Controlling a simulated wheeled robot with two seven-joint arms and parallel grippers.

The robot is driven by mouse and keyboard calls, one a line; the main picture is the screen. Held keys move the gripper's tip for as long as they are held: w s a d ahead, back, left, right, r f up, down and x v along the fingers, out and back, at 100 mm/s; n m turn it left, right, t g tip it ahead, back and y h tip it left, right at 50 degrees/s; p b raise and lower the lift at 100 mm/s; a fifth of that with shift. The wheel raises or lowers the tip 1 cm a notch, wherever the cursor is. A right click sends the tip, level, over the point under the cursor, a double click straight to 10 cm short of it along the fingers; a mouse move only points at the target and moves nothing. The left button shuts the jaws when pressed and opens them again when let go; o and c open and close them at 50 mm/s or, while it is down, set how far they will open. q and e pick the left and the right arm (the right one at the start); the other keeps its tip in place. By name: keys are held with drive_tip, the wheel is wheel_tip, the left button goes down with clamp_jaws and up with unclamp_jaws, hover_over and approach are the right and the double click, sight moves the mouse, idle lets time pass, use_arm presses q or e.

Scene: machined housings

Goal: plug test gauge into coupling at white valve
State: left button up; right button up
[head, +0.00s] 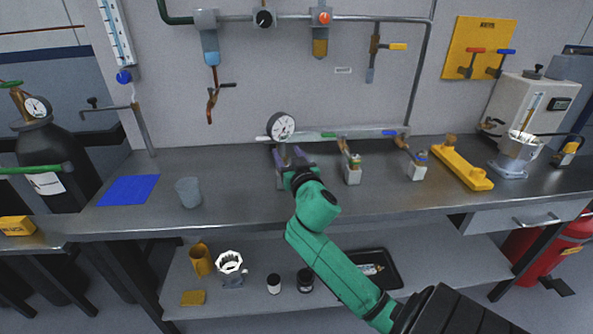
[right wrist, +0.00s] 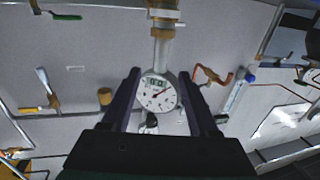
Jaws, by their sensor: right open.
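The test gauge (head: 281,127), a round white dial with a dark rim, shows in front of the wall at the white valve's end of the manifold rail (head: 365,133). The white valve handle (head: 262,138) lies just left of it. In the right wrist view the gauge (right wrist: 155,93) appears between the fingers, its pale stem running up to a brass coupling (right wrist: 163,14); I cannot tell whether it is fully seated. My right gripper (head: 290,152) is open just below the dial, and it also shows in the right wrist view (right wrist: 160,75). The grey block under it is partly hidden. My left gripper is out of view.
Couplings with pale blocks (head: 352,170) hang under the green and blue valves to the right. A grey cup (head: 188,192) and blue mat (head: 129,190) are on the bench at left. A yellow fixture (head: 462,170) lies at right. The bench's front strip is mostly clear.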

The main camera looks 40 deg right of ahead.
drive_tip(key=b+v, duration=0.1)
drive_tip(key=v, duration=0.7)
drive_tip(key=shift+s+a, duration=0.15)
drive_tip(key=shift+s, duration=0.15)
drive_tip(key=shift+r, duration=0.1)
